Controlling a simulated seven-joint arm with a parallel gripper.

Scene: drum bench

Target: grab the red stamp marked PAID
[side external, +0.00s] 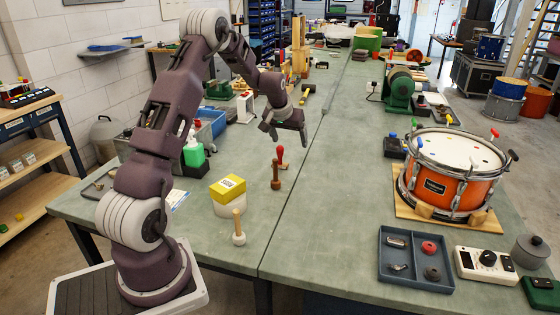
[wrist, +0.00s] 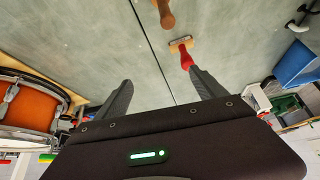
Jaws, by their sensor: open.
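The red-handled stamp (side external: 280,153) stands on the green bench just below my gripper in the side view. In the wrist view its red handle (wrist: 186,60) and pale base show close to the tip of the right-hand finger, and the handle is not between the fingers. No PAID marking can be read in either view. My gripper (side external: 286,134) is open and empty above the bench; its two spread fingers also show in the wrist view (wrist: 160,80).
A brown wooden-handled tool (side external: 276,174) stands close in front of the stamp. Nearer are a wooden-handled tool with a pale round base (side external: 239,230) and a yellow-topped block (side external: 228,190). An orange drum (side external: 440,185) and a blue-grey tray (side external: 416,284) are at right. Bench between is clear.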

